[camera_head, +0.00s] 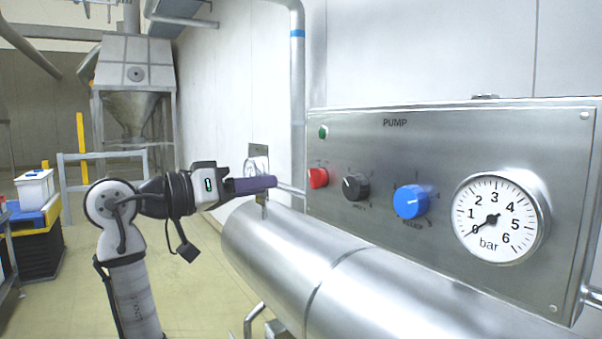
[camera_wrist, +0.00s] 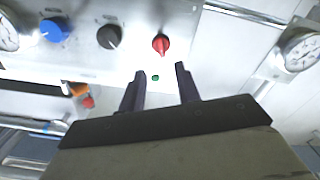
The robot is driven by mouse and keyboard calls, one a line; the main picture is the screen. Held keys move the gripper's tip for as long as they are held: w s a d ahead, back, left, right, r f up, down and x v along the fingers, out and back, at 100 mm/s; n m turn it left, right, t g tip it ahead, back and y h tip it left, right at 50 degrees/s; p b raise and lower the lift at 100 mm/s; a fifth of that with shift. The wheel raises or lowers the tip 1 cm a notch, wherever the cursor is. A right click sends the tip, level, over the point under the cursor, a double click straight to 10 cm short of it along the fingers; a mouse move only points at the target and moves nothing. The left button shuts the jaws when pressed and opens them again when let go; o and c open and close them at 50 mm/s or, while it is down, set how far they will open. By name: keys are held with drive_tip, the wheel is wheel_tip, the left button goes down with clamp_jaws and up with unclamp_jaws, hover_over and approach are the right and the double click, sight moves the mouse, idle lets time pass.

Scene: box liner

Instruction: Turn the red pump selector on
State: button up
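The red selector (camera_head: 318,178) is a small knob at the left of the steel PUMP panel (camera_head: 270,0). It also shows in the wrist view (camera_wrist: 161,44), just beyond and between my fingertips. Its exact angle is hard to read. My gripper (camera_head: 276,182) is left of the red selector at about its height, with a gap between. In the wrist view, my gripper (camera_wrist: 159,70) has its two dark fingers spread apart with nothing between them. A green lamp (camera_head: 323,132) sits above the red selector.
A black knob (camera_head: 356,187), a blue knob (camera_head: 411,202) and a bar gauge (camera_head: 497,219) near 0 are further right. A large steel pipe (camera_head: 285,262) runs below the panel. A smaller gauge (camera_head: 258,165) is on the wall behind my gripper.

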sight(311, 179)
drive_tip(key=p+x, duration=0.3)
drive_tip(key=x, duration=0.6)
drive_tip(key=shift+w+d, duration=0.15)
drive_tip(key=shift+w, duration=0.05)
drive_tip(key=shift+c, duration=0.4)
clamp_jaws()
